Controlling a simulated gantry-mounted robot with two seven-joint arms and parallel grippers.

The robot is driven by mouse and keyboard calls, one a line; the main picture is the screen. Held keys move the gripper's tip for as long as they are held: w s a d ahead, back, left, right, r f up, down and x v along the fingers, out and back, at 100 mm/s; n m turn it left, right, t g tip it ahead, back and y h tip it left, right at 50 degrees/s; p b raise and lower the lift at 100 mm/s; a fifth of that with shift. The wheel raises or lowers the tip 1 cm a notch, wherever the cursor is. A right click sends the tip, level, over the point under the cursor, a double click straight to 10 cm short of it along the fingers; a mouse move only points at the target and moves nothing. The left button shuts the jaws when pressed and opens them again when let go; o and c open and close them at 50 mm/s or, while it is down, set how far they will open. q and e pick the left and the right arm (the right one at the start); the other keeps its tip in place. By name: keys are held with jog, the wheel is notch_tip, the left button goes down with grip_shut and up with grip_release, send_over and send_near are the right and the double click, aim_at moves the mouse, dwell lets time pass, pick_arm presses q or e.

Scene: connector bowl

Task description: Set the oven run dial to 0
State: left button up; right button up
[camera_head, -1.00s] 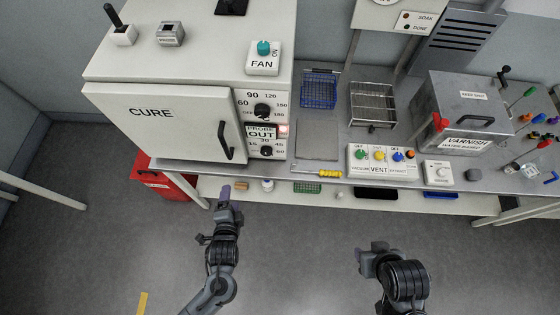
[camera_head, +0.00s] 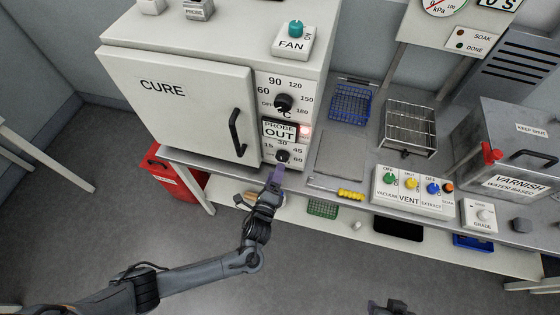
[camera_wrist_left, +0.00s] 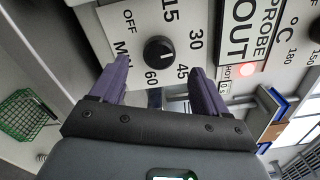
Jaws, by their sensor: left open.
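The oven (camera_head: 180,100), labelled CURE, stands at the left with its door shut. Its lower dial (camera_head: 283,156) is a black knob with a minute scale around it. The wrist view shows this dial (camera_wrist_left: 159,52) with OFF, 15, 30, 45, 60 and MIN around it; a pale mark is on the knob, but its exact setting is hard to read. My left gripper (camera_head: 277,175) is open, with purple fingers, just in front of and below the dial. In the wrist view the left gripper's fingers (camera_wrist_left: 158,85) are spread apart with nothing between them. My right gripper (camera_head: 390,307) is at the bottom edge, partly cut off.
The black °C dial (camera_head: 284,103) sits above, with the PROBE OUT plate (camera_head: 280,131) and a lit lamp (camera_head: 305,131) between. A yellow-handled tool (camera_head: 350,195) lies at the bench edge.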

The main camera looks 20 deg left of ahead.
aim_at(281, 159)
pick_arm(q)
jog(key=shift+w+a, duration=0.15)
jog(key=shift+w, duration=1.35)
jog(key=shift+w+a, duration=0.1)
jog(key=shift+w, duration=1.35)
jog(key=c, duration=1)
jog(key=shift+c, duration=0.2)
